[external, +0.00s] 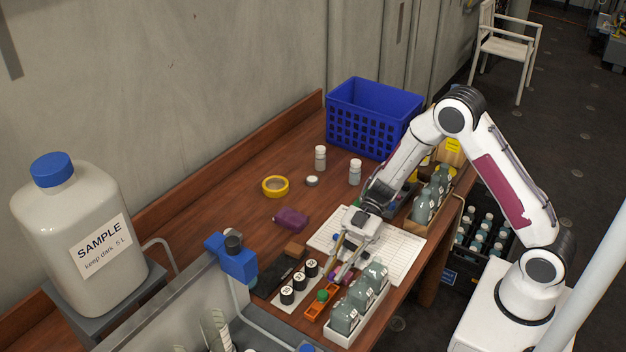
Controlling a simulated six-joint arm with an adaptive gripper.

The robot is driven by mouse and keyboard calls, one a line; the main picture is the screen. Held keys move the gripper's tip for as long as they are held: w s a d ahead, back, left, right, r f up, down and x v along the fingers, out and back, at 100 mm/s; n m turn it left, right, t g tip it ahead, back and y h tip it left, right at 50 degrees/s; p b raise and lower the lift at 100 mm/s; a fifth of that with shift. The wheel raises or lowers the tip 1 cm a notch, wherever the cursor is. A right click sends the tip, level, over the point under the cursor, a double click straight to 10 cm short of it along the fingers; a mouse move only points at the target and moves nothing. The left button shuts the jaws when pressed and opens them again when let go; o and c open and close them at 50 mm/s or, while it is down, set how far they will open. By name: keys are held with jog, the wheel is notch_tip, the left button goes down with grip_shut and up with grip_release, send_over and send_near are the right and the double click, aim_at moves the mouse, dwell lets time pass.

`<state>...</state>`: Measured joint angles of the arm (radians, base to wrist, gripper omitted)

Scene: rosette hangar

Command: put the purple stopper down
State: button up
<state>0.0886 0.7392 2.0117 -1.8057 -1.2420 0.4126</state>
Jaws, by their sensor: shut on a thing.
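My gripper (341,270) points down over the near part of the wooden table, its fingers close together. It is shut on the small purple stopper (333,288), which shows only as a small purple spot at the fingertips. The stopper is beside an orange rack (313,311) with a green stopper (322,296) in it. I cannot tell whether the purple stopper touches the rack or is held just above it.
A white tray of grey bottles (345,340) stands close on the right, and black-capped vials (299,281) on the left. White sheets (405,255) lie behind my gripper. A purple lump (291,219), yellow tape roll (275,186) and blue basket (372,115) are farther back. The table's middle is fairly clear.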

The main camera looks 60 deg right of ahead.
jog(key=shift+f, duration=1.75)
jog(key=shift+f, duration=0.2)
jog(key=o, duration=0.7)
jog(key=shift+v, duration=0.8)
jog(key=v, duration=0.2)
jog(key=r+v, duration=0.1)
jog(key=v, duration=0.1)
jog(key=shift+s+a, duration=0.15)
jog(key=shift+s, duration=0.05)
jog(key=shift+v, duration=1.05)
